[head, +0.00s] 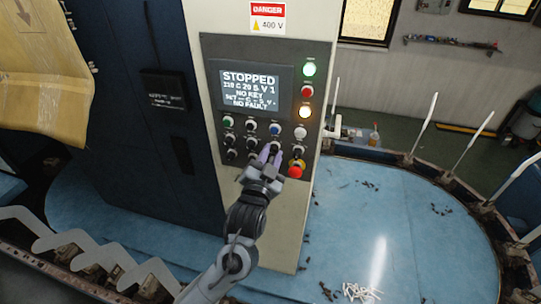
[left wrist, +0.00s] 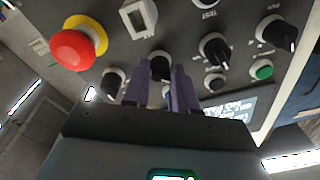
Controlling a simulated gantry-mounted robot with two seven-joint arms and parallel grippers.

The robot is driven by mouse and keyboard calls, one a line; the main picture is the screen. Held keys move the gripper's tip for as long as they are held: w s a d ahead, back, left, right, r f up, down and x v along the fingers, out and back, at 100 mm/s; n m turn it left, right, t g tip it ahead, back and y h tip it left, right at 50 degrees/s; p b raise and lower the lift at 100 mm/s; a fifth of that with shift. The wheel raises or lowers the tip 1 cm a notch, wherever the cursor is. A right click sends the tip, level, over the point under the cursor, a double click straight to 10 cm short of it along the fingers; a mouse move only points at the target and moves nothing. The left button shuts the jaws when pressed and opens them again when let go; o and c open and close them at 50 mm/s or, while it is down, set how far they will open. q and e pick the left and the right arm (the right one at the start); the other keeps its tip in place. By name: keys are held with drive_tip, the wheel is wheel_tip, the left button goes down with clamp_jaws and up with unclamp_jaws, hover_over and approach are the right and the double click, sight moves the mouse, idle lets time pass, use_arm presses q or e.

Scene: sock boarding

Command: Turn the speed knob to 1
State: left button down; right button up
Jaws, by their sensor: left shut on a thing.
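The control panel (head: 254,105) has a lit screen (head: 250,88) that reads STOPPED on top, with "V 1" at the end of its second line and NO FAULT at the bottom. Rows of small buttons and black knobs sit below the screen. My left gripper (head: 269,157) is at the lower knob rows, left of the red emergency stop (head: 295,171). In the left wrist view its two purple fingers (left wrist: 165,78) are shut on a black knob (left wrist: 160,63). The fingers hide part of this knob, and I cannot read its label. My right gripper is not in view.
In the left wrist view other black knobs (left wrist: 216,47) and a green button (left wrist: 262,69) lie close by, and the red emergency stop (left wrist: 72,48) stands out on a yellow ring. A blue round table (head: 400,215) with dark scraps surrounds the cabinet.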

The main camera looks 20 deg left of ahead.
use_arm(q)
drive_tip(key=shift+d+f, duration=0.1)
idle(0.3)
drive_tip(key=c, duration=0.9)
unclamp_jaws()
drive_tip(key=s, duration=0.3)
drive_tip(key=s+b, duration=0.1)
drive_tip(key=s, duration=0.3)
drive_tip(key=s+d+b, duration=0.1)
drive_tip(key=s, duration=0.2)
drive_tip(key=shift+s+f, duration=0.4)
